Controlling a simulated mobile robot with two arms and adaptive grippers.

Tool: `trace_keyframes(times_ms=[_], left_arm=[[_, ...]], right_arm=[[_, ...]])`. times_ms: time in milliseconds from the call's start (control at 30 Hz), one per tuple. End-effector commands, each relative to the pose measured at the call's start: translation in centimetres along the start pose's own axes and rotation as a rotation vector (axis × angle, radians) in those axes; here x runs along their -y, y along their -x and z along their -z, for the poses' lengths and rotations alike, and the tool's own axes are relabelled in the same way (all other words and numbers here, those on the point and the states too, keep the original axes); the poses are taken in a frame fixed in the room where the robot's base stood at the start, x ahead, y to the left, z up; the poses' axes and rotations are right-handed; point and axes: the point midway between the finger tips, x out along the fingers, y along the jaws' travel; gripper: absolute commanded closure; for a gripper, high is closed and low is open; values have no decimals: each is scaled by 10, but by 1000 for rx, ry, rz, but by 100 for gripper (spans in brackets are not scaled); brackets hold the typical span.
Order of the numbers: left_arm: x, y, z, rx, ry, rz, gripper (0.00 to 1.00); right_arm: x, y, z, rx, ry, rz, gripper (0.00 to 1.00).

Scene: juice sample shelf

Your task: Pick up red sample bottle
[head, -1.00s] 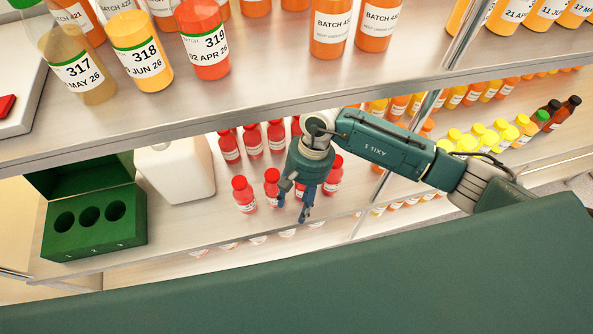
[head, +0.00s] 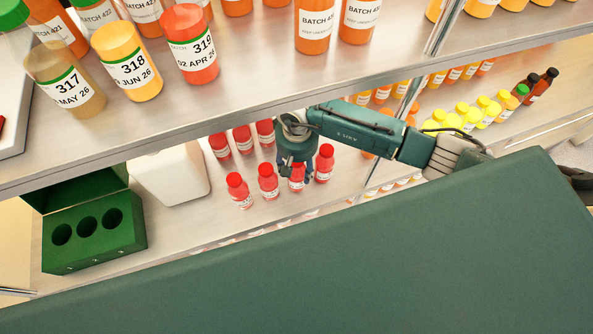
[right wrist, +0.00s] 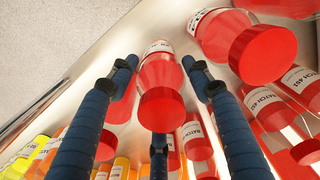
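Several red sample bottles with white labels stand upright in two rows on the lower shelf, including a front-left one (head: 239,192) and a front-right one (head: 324,165). My right gripper (head: 296,178) is down at the front row, around one red bottle (head: 297,184) that it partly hides. In the right wrist view, that red bottle (right wrist: 161,108) stands between the blue fingers of my right gripper (right wrist: 160,66). The fingers are spread, with narrow gaps beside the bottle. Other red bottles (right wrist: 262,52) are close to the right finger. My left gripper is not in view.
A green box with three holes (head: 95,240) and a white jug (head: 170,178) stand left of the red bottles. Yellow bottles (head: 470,115) and orange ones stand to the right. Bare shelf lies between jug and bottles.

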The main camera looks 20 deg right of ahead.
Motion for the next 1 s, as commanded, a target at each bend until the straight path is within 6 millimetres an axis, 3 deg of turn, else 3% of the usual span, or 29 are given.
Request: trace_keyframes(times_ms=[333,667,867,1000], left_arm=[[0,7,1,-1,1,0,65],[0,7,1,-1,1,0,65],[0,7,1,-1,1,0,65],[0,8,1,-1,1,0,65]], right_arm=[[1,-46,-1,4,-2,1,51],[0,-54,0,-1,0,1,51],[0,-53,0,0,0,1,91],[1,-53,1,-1,0,2,91]])
